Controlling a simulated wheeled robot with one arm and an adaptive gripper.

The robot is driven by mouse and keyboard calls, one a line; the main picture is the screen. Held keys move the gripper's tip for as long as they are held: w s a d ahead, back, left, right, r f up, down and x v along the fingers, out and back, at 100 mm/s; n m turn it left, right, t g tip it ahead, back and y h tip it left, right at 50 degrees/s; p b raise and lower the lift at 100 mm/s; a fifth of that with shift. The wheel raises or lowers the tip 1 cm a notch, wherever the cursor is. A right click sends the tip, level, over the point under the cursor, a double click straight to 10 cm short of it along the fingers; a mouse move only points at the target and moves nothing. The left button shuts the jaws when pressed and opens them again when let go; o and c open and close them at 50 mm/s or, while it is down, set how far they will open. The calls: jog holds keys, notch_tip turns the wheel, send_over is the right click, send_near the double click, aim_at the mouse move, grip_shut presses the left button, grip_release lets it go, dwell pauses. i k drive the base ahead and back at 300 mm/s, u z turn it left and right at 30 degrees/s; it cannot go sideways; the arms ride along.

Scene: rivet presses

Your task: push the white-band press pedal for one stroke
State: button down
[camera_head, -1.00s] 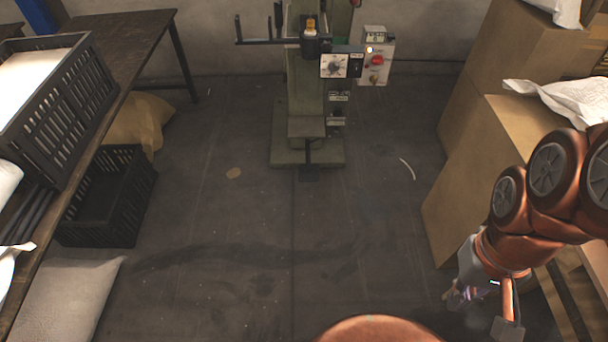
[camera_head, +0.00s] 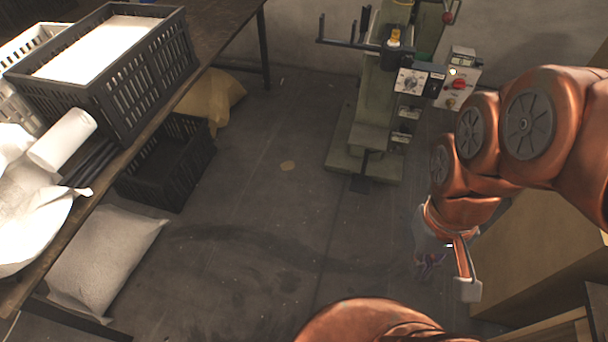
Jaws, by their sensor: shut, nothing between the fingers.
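A green press (camera_head: 371,115) stands on the floor by the back wall, right of centre. I cannot make out a white band on the press. My gripper (camera_head: 430,264) points down at the right, nearer to me than the press and well apart from the pedal. It is shut and empty; its fingers are small and dim here.
A grey control box (camera_head: 459,78) with a red knob is beside the press. Cardboard boxes (camera_head: 530,240) fill the right side. A workbench with a black crate (camera_head: 120,90), a lower crate (camera_head: 165,165) and a sack (camera_head: 105,260) line the left. The middle floor is clear.

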aim_at(361, 184)
jog(key=u, duration=0.65)
jog(key=i, duration=1.1)
jog(key=u, duration=0.1)
